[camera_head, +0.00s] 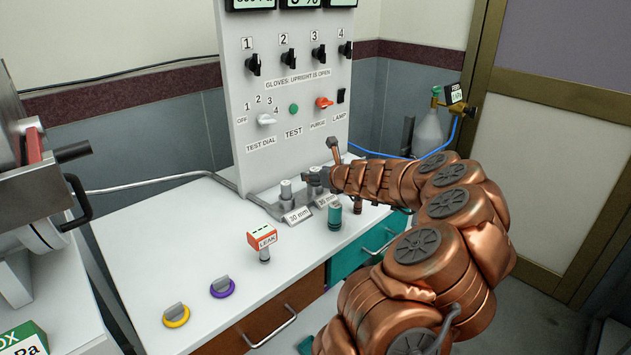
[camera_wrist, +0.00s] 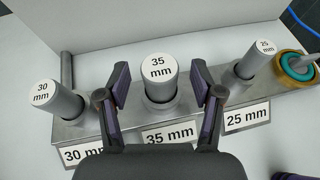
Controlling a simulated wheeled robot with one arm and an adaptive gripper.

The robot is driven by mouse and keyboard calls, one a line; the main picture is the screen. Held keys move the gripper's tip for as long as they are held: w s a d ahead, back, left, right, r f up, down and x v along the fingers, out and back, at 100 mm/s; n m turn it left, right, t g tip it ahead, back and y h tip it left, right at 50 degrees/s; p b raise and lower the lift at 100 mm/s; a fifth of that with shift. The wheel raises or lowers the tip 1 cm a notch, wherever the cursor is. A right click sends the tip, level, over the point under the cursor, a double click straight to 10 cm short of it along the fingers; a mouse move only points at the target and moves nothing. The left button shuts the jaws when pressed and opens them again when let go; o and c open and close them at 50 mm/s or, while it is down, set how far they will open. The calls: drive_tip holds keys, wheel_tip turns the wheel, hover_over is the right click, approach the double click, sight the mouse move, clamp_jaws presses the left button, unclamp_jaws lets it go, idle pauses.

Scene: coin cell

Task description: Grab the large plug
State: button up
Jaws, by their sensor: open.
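The large plug (camera_wrist: 159,78), a grey cylinder with a white top marked 35 mm, stands upright in the middle of a grey metal rack (camera_wrist: 110,125). My gripper (camera_wrist: 160,82) is open, with one dark finger on each side of this plug. Gaps show between both fingers and the plug, and nothing is held. In the head view my gripper (camera_head: 318,174) is over the rack at the foot of the white panel and partly hides the plugs.
The 30 mm plug (camera_wrist: 58,100) stands left and the 25 mm plug (camera_wrist: 256,63) right in the rack. The white panel (camera_head: 290,140) rises behind. The counter's left front holds yellow (camera_head: 176,315) and purple (camera_head: 222,287) knobs.

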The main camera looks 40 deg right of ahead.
drive_tip(key=shift+w+d+f, duration=0.1)
drive_tip(key=shift+w+f, duration=0.1)
drive_tip(key=shift+w, duration=0.3)
drive_tip(key=c, duration=1.2)
drive_tip(key=shift+r, duration=0.1)
drive_tip(key=shift+c, duration=0.2)
